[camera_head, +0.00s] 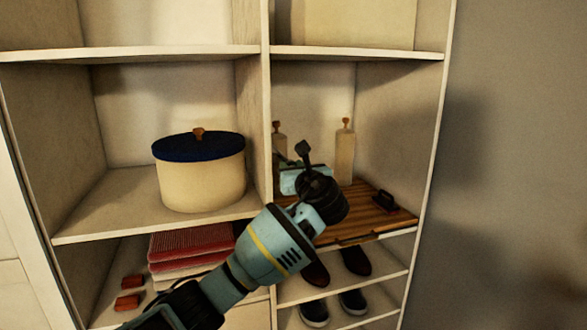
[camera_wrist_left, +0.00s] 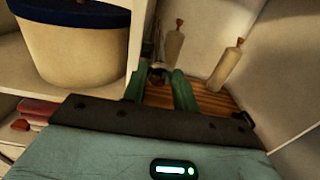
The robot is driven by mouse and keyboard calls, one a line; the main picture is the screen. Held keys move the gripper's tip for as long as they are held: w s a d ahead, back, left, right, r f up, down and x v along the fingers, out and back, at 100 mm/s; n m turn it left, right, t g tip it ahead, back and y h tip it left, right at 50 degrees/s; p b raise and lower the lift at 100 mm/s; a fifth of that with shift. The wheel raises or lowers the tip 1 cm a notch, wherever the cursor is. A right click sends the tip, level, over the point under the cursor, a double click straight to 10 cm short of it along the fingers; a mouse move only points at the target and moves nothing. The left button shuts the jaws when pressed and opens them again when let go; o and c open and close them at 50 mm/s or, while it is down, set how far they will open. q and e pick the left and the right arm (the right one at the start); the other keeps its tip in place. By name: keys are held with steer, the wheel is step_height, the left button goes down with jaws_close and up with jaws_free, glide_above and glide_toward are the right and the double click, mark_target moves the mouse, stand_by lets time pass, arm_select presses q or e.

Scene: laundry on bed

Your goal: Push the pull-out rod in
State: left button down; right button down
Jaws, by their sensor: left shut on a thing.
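My left gripper (camera_wrist_left: 160,72) reaches into the right-hand compartment of the shelf unit, above a slatted wooden board. Its two teal fingers are shut on a small round-ended piece (camera_wrist_left: 157,74), which seems to be the end of the pull-out rod. Most of this piece is hidden between the fingers and behind them. In the head view my left gripper (camera_head: 290,163) is largely covered by my own wrist, so the grip does not show there. I cannot tell how far the rod sticks out. My right gripper is in neither view.
The slatted wooden board (camera_head: 366,217) carries a black handle-like piece (camera_head: 383,202). A pale bottle (camera_head: 345,158) stands behind it. A cream pot with a blue lid (camera_head: 200,180) fills the left compartment. Shoes (camera_head: 352,302) and folded red cloths (camera_head: 190,244) lie below. A wall is at right.

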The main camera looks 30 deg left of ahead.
arm_select(q)
steer(key=x, duration=0.4)
steer(key=shift+r, duration=0.2)
steer(key=c, duration=1.4)
jaws_free()
steer(key=shift+a, duration=0.1)
steer(key=shift+o, duration=1.4)
steer(key=shift+w, duration=0.1)
steer(key=v, duration=0.7)
steer(key=shift+s+d, duration=0.25)
steer(key=shift+s, duration=0.05)
